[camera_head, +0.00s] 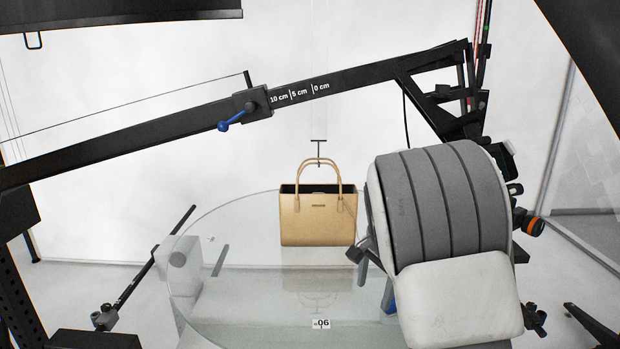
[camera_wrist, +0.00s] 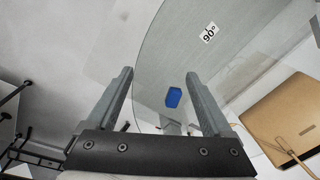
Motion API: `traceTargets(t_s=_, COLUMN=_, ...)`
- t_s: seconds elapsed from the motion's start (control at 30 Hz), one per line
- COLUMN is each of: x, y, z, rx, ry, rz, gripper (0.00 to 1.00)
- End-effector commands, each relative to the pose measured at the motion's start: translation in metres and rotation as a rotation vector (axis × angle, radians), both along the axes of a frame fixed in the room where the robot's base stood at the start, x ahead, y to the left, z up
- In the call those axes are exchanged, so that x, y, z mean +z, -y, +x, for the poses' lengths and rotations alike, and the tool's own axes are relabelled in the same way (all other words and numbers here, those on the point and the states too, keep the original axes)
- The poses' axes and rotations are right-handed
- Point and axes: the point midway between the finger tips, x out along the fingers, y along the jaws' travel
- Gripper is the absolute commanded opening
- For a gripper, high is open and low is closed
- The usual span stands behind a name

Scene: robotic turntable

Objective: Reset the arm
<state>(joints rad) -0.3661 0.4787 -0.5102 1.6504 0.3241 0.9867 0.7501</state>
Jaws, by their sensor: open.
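My gripper (camera_wrist: 160,88) shows in the wrist view with its two grey fingers spread wide apart and nothing between them. In the head view my grey and white arm stands at the right and hides most of the gripper; part of a finger (camera_head: 362,270) shows at its lower left. A tan handbag (camera_head: 318,220) with two handles hangs upright from a thin hook, over the round glass turntable (camera_head: 225,225). The handbag also shows at the right edge of the wrist view (camera_wrist: 285,115), apart from the fingers.
A black boom (camera_head: 350,82) with centimetre marks and a blue lever (camera_head: 231,124) crosses above the handbag. A 90-degree label (camera_head: 321,324) sits at the turntable's front. A small blue block (camera_wrist: 173,97) shows beyond the fingers.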

Motion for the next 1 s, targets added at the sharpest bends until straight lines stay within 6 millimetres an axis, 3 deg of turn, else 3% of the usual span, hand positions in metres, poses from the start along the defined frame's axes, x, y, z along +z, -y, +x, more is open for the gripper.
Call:
traceTargets(t_s=0.03, x=0.014, y=0.002, z=-0.012, rx=0.031, ry=0.019, rz=0.019, gripper=0.85)
traceTargets(t_s=0.2, x=0.050, y=0.003, z=-0.053, rx=0.164, ry=0.074, rz=0.052, gripper=0.85)
traceTargets(t_s=0.5, x=0.096, y=0.000, z=-0.133, rx=0.423, ry=0.191, rz=0.036, gripper=0.85)
traceTargets(t_s=0.73, x=0.113, y=-0.002, z=-0.197, rx=0.630, ry=0.283, rz=-0.048, gripper=0.85)
traceTargets(t_s=1.0, x=0.111, y=-0.002, z=-0.263, rx=0.851, ry=0.356, rz=-0.216, gripper=0.85)
